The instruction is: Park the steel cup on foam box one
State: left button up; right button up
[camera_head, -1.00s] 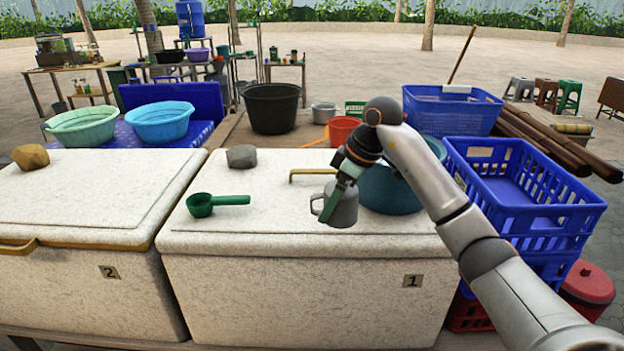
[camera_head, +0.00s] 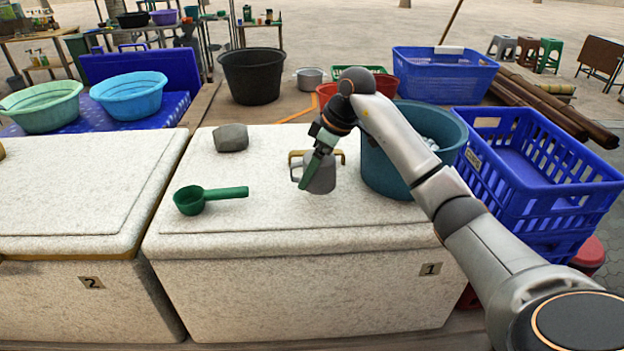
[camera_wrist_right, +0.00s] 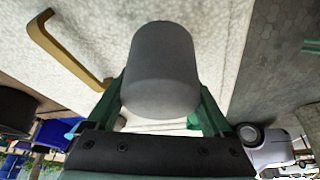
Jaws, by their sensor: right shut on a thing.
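The steel cup (camera_head: 321,176) is grey with a handle on its left side. My right gripper (camera_head: 312,172) is shut on it, with green fingers at its side. In the right wrist view the cup (camera_wrist_right: 161,70) sits between the two fingers (camera_wrist_right: 160,105). The cup is over the lid of foam box one (camera_head: 270,222), the white box labelled 1. I cannot tell whether its base touches the lid. My left gripper is not in view.
A green scoop (camera_head: 208,198) and a grey stone (camera_head: 230,138) lie on box one's lid. A teal tub (camera_head: 388,165) stands right of the cup. A yellow handle (camera_head: 296,156) is behind the cup. Foam box two (camera_head: 75,200) is at left. The lid's front is clear.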

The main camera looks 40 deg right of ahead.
aim_at(326, 157)
jog(key=shift+f, duration=1.85)
jog(key=o, duration=1.1)
jog(key=shift+f, duration=0.1)
jog(key=shift+o, duration=0.2)
jog(key=v, duration=1.2)
jog(key=shift+w+r, duration=0.1)
jog(key=shift+r, duration=0.1)
jog(key=shift+a, duration=0.1)
